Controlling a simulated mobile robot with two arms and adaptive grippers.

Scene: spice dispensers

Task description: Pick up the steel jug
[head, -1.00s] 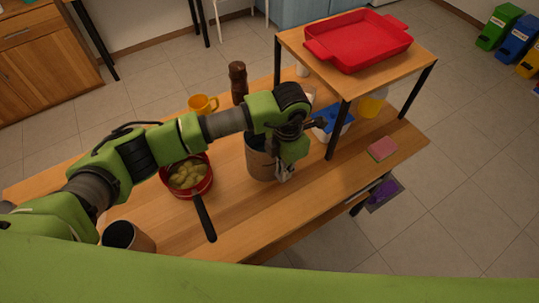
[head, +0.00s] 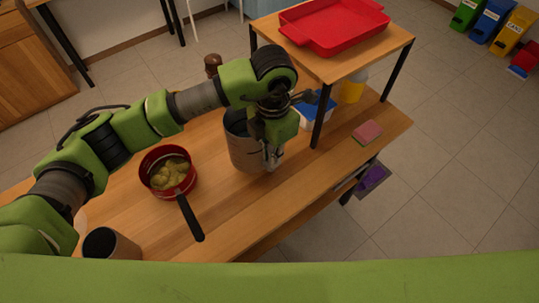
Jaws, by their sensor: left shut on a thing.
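The steel jug (head: 242,151) is a grey, upright, open-topped cylinder near the middle of the head view, with a dark inside. My left gripper (head: 271,160) reaches down at its right side and is shut on it. The fingers and wrist cover the jug's right side, and its handle is not clear. I cannot tell for sure whether the jug's base is clear of the table. My right gripper is not in view.
A red pan (head: 160,190) with yellow food stands left of the jug on the wooden table (head: 226,205). Another cylinder (head: 112,245) is at the near left. A raised shelf (head: 372,55) with a red tray (head: 334,30) and a pink sponge (head: 367,132) are right.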

